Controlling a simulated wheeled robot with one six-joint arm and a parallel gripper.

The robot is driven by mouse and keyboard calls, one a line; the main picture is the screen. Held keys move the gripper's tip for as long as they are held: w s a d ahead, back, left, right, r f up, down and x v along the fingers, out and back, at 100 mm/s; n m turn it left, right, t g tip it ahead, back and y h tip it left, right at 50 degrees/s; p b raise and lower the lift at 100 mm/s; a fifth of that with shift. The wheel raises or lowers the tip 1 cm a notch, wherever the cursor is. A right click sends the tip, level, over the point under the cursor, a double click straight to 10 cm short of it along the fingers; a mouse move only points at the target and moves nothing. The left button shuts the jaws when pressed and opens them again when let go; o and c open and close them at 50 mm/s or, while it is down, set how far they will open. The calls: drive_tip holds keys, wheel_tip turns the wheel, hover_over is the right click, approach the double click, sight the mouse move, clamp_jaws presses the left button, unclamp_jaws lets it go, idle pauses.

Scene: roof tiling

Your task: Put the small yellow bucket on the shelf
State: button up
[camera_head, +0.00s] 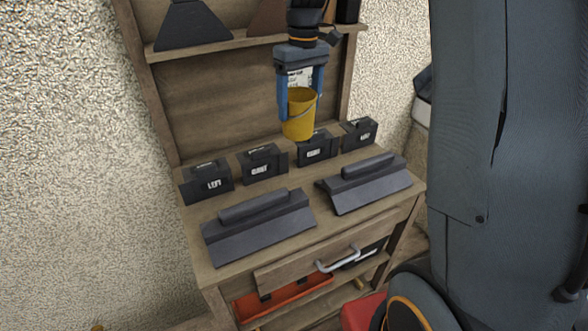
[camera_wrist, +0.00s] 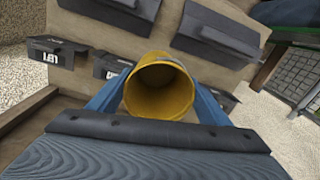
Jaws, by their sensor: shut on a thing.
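The small yellow bucket (camera_head: 299,117) is held upright between the blue fingers of my gripper (camera_head: 299,92), above the back of the wooden workbench. In the wrist view the bucket (camera_wrist: 159,87) shows its open top, and it looks empty. My gripper (camera_wrist: 160,100) is shut on it, one finger on each side. The wooden shelf (camera_head: 236,43) runs across the upper back of the bench, above and behind the bucket. My wrist hides part of the shelf.
A dark trowel-shaped piece (camera_head: 190,25) stands on the shelf's left; a brown piece (camera_head: 270,17) stands near my wrist. Several labelled black boxes (camera_head: 262,162) line the bench back. Two dark ridge tiles (camera_head: 258,224) lie in front. A drawer (camera_head: 310,270) is below.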

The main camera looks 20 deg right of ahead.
wheel_tip(320, 180, down, 18)
drive_tip(key=p, duration=0.5)
drive_tip(key=o, duration=0.6)
drive_tip(key=shift+f, duration=0.1)
drive_tip(key=o, duration=0.4)
drive_tip(key=shift+o, duration=0.2)
